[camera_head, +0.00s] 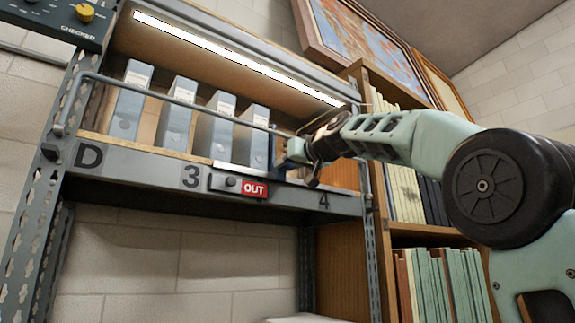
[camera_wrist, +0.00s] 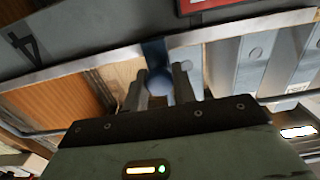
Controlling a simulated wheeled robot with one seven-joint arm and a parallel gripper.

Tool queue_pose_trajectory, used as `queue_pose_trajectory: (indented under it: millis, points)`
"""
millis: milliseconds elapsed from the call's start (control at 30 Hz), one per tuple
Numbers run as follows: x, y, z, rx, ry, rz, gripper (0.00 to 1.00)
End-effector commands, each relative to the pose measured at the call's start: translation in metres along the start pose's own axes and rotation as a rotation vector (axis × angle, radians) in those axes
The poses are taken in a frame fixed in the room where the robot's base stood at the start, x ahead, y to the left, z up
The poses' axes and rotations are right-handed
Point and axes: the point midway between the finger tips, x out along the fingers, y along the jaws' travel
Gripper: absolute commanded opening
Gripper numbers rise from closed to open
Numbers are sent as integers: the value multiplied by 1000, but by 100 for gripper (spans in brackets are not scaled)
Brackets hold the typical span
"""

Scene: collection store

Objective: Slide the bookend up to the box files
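The bookend (camera_wrist: 155,50) is a dark blue upright piece with a rounded part low in the wrist view. In the head view only a blue sliver of the bookend (camera_head: 279,148) shows beside my gripper, which hides the rest. My gripper (camera_wrist: 160,82) has its fingers on either side of the rounded part, with no clear gap. It also shows at the shelf front in the head view (camera_head: 292,150). The grey-blue box files (camera_head: 254,138) stand upright to the left of the bookend. A gap separates the bookend from the closest file (camera_wrist: 220,68).
A rail (camera_head: 180,101) runs across the front of the shelf, above its lettered edge (camera_head: 130,163). A red OUT sign (camera_head: 255,188) is on that edge. A wooden bookcase (camera_head: 340,240) with books stands at the right. A lit strip (camera_head: 235,58) is overhead.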

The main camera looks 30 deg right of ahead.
Motion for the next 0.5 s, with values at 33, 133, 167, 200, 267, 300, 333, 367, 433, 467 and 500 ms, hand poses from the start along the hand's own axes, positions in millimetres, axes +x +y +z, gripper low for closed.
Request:
queue_pose_trajectory:
  millis: [33,133,167,200,267,300,333,367,433,467,500]
  points:
    - [0,0,-1,0,1,1,30]
    - [0,0,-1,0,1,1,45]
    - [0,0,0,0,1,1,45]
    - [0,0,0,0,1,1,45]
    - [0,0,0,0,1,1,45]
    - [0,0,0,0,1,1,45]
    - [0,0,0,0,1,1,45]
    - [-1,0,0,0,1,1,45]
    - [-3,0,0,0,2,1,45]
    - [-5,0,0,0,2,1,45]
    - [-9,0,0,-1,2,1,45]
